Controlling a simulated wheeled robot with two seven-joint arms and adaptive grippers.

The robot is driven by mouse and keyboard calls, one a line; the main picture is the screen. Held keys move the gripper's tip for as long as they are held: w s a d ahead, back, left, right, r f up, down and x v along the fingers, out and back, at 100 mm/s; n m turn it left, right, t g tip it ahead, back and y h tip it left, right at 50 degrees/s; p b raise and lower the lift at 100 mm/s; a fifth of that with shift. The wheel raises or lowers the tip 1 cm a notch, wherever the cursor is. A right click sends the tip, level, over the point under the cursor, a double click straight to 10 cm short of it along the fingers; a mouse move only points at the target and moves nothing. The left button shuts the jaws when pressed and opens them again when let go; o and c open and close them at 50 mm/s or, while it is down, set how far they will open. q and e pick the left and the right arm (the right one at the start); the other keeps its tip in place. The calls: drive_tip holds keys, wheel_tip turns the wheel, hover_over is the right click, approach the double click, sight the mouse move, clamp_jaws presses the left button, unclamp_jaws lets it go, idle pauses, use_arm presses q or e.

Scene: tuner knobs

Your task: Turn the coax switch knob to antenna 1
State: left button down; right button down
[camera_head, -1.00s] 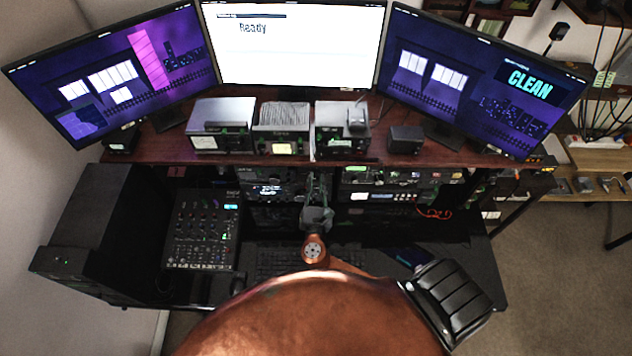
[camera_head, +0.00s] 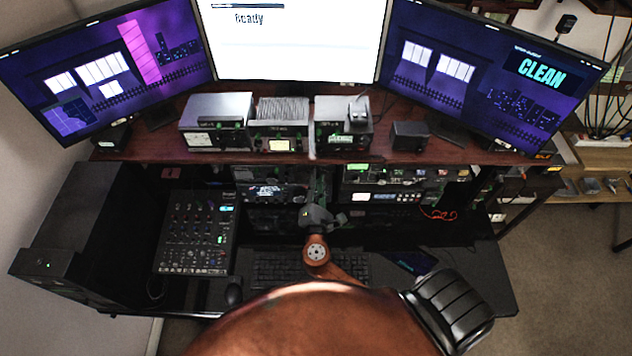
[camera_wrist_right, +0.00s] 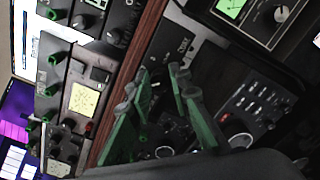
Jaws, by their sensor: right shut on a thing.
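My right gripper (camera_head: 319,190) reaches into the shelf below the raised desk top, in the middle of the head view. In the right wrist view its green-padded fingers (camera_wrist_right: 160,105) stand around the front of a small dark box with white lettering, which looks like the coax switch (camera_wrist_right: 184,48). The gripper is shut on the coax switch knob, which is mostly hidden between the fingers. I cannot read the knob's pointer position or the antenna marks. My left gripper is in neither view.
Radio units (camera_head: 282,138) line the desk top above the gripper, below three monitors (camera_head: 290,40). More radio gear (camera_head: 385,190) sits on the shelf to the right. A mixer (camera_head: 197,235) lies at left, and a keyboard (camera_head: 275,268) lies in front.

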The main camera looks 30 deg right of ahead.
idle(0.5)
drive_tip(key=c, duration=1.8)
unclamp_jaws()
drive_tip(key=shift+w, duration=0.1)
drive_tip(key=shift+o, duration=0.2)
drive_tip(key=v, duration=1.2)
